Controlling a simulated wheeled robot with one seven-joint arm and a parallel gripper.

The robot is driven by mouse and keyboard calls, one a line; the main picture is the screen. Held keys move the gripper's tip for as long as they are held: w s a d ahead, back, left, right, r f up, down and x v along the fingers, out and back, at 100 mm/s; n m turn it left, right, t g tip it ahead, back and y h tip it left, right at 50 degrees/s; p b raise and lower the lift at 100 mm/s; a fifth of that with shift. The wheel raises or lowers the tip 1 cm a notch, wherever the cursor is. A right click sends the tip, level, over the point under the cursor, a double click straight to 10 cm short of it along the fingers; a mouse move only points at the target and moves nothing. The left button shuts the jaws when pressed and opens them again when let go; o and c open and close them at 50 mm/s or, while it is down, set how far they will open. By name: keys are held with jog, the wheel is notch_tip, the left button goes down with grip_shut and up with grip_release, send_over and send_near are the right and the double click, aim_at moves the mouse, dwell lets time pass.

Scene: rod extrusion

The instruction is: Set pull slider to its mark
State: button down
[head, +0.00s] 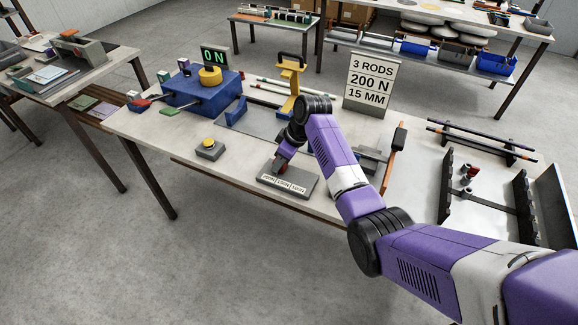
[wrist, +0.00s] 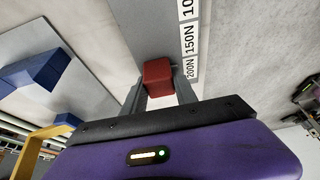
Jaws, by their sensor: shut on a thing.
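The pull slider is a red block (wrist: 158,74) on a grey scale plate (head: 304,190). My gripper (wrist: 160,92) is shut on it, with a finger on either side; in the head view my gripper (head: 281,164) reaches down to the plate and mostly hides the block. A white label strip (wrist: 190,50) beside the track reads 200N, 150N and a partly cut-off 10. In the wrist view the red block is alongside the 200N label. A sign (head: 371,83) reads 3 RODS, 200 N, 15 MM.
A blue machine (head: 202,91) with a yellow knob and a display (head: 214,56) reading 0 N stands at the left. A yellow upright (head: 290,80) stands behind my arm. Rods (head: 480,140) rest on a right-hand rack.

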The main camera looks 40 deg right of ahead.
jog(key=shift+w+a, duration=0.25)
jog(key=shift+w, duration=0.5)
jog(key=shift+w+a+r, duration=0.1)
jog(key=shift+w+r, duration=0.05)
jog(key=shift+w, duration=0.1)
jog(key=c, duration=1)
grip_release()
jog(key=shift+w, duration=0.1)
jog(key=shift+o, duration=0.2)
jog(key=v, duration=0.7)
jog(key=shift+r+b, duration=0.25)
jog(key=shift+b, duration=0.1)
